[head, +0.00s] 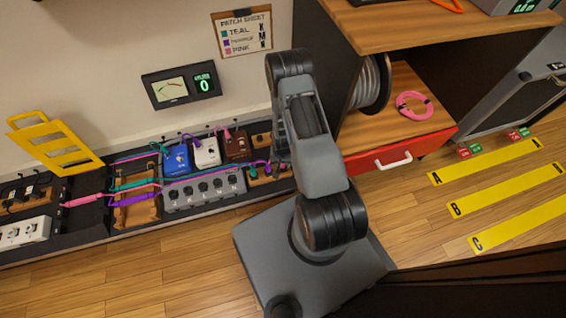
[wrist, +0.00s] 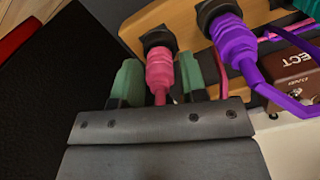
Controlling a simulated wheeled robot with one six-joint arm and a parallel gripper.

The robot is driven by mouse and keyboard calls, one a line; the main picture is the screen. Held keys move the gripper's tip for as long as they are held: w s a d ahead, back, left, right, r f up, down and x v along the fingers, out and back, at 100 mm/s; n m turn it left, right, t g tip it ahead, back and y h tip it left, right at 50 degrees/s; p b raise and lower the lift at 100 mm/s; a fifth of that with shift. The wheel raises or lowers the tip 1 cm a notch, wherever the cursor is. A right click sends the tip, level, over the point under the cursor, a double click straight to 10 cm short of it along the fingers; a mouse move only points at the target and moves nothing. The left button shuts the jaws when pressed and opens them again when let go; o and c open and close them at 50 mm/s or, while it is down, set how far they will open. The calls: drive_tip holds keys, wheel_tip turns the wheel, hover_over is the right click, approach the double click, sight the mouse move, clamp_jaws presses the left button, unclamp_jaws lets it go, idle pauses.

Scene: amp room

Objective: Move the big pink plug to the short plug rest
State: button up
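In the wrist view a pink plug (wrist: 160,68) sits in a black socket on a wooden block (wrist: 190,32). My gripper (wrist: 160,76) has its two green fingers on either side of this plug, with slim gaps showing; it is open. In the head view my arm hides the gripper and this plug. The wooden block (head: 268,179) shows beside my arm there. A thick pink plug-like piece (head: 83,200) lies at the left of the board. A tan wooden rest (head: 136,214) has teal and purple leads across it; I cannot tell whether it is the short one.
A purple plug (wrist: 235,42) stands close to the right of my fingers, near a brown pedal (wrist: 295,72). Blue (head: 176,159) and white (head: 206,152) pedals and a grey knobbed box (head: 203,190) crowd the board. A red drawer (head: 400,153) is to the right.

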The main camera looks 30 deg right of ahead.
drive_tip(key=shift+o, duration=1.4)
drive_tip(key=shift+r, duration=0.1)
wheel_tip(320, 180, up, 14)
drive_tip(key=p, duration=0.5)
drive_tip(key=shift+f, duration=0.2)
